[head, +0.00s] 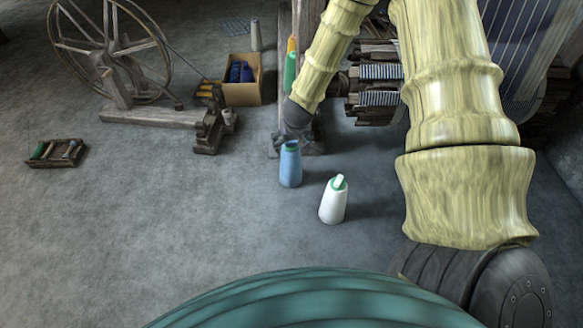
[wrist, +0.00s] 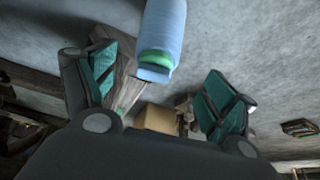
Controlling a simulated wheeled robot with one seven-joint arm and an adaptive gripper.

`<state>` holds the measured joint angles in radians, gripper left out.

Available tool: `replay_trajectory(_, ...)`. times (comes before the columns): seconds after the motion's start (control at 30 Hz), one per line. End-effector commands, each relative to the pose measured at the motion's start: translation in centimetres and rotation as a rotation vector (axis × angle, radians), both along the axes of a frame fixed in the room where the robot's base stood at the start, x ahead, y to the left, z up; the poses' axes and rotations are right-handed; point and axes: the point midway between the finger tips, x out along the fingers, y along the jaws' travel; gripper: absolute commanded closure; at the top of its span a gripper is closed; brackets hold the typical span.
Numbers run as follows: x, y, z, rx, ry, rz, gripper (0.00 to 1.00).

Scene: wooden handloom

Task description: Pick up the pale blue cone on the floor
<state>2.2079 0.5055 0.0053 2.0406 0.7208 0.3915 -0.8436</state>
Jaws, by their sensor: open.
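The pale blue cone (head: 290,168) stands upright on the grey floor, with a green ring at its top, left of a white cone. In the wrist view the pale blue cone (wrist: 165,30) is at the top centre, its green-ringed end facing my gripper. My gripper (wrist: 160,70) is open, with one teal-padded finger on each side of the picture. No contact with the cone shows. In the head view the dark end of my arm (head: 296,115) is just above and behind the cone; the fingers are hard to make out there.
The white cone (head: 333,202) stands close on the right. Behind are wooden loom parts (head: 375,95), a cardboard box (head: 242,92) and a spinning wheel (head: 110,45). A small wooden tray (head: 58,153) lies far left.

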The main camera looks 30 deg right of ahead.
Motion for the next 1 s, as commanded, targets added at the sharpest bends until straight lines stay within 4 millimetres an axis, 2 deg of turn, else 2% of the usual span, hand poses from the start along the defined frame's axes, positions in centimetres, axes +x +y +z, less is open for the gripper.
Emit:
replay_trajectory(0.03,0.2,-0.1,-1.2,0.001,0.001,-0.001,0.14)
replay_trajectory(0.13,0.7,-0.3,-2.4,0.001,0.001,-0.001,0.14)
replay_trajectory(0.37,1.3,-0.5,-3.5,0.001,0.000,0.001,0.14)
replay_trajectory(0.8,2.7,-1.5,-7.2,0.000,0.001,0.001,0.14)
replay_trajectory(1.0,2.9,-1.6,-7.6,0.000,0.001,0.000,0.14)
